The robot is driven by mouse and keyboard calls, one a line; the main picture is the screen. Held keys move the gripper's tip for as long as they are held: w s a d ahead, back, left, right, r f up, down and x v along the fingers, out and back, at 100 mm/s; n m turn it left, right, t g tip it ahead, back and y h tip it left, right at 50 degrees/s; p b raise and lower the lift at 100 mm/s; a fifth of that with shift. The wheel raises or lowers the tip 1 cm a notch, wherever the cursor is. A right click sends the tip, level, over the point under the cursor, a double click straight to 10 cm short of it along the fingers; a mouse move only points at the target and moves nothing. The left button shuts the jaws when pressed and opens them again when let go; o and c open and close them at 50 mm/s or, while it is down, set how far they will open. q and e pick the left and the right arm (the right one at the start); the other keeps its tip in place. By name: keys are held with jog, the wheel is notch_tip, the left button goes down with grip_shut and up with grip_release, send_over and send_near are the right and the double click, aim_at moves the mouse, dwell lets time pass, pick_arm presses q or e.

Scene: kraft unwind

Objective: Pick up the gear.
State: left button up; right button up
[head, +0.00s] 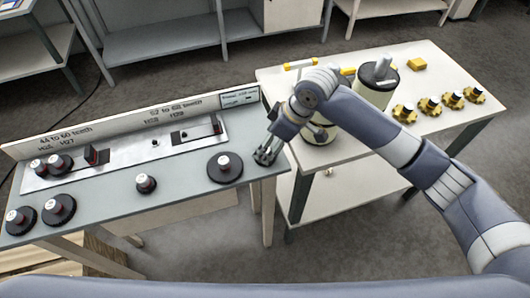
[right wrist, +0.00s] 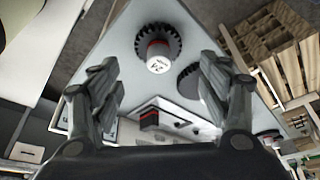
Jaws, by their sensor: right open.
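Several dark gears with white-and-red hubs stand on the grey bench at the left in the head view. The nearest to my right gripper (head: 266,156) is a large one (head: 225,168) near the bench's right end. My right gripper is open and empty, just right of that gear and apart from it. In the right wrist view, a gear with a white-and-red hub (right wrist: 158,52) shows beyond and between the open fingers (right wrist: 157,85); a second dark gear (right wrist: 190,82) is partly hidden by the right finger. My left gripper is not in view.
Other gears stand on the bench, including a small one (head: 146,184) and larger ones (head: 58,209) at left. A metal strip (head: 155,143) and a raised labelled back board (head: 130,123) run behind them. The white table (head: 440,66) at right holds cylinders and several yellow gears (head: 404,113).

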aim_at(265, 154)
jog(key=shift+a+f+p, duration=0.15)
jog(key=shift+f+p, duration=0.15)
jog(key=shift+f, duration=0.05)
jog(key=p+x, duration=0.1)
jog(key=x, duration=0.2)
jog(key=shift+w+f, duration=0.1)
jog(key=shift+f, duration=0.25)
jog(key=shift+w+a+f, duration=0.1)
jog(key=shift+f, duration=0.2)
jog(key=c, duration=1.1)
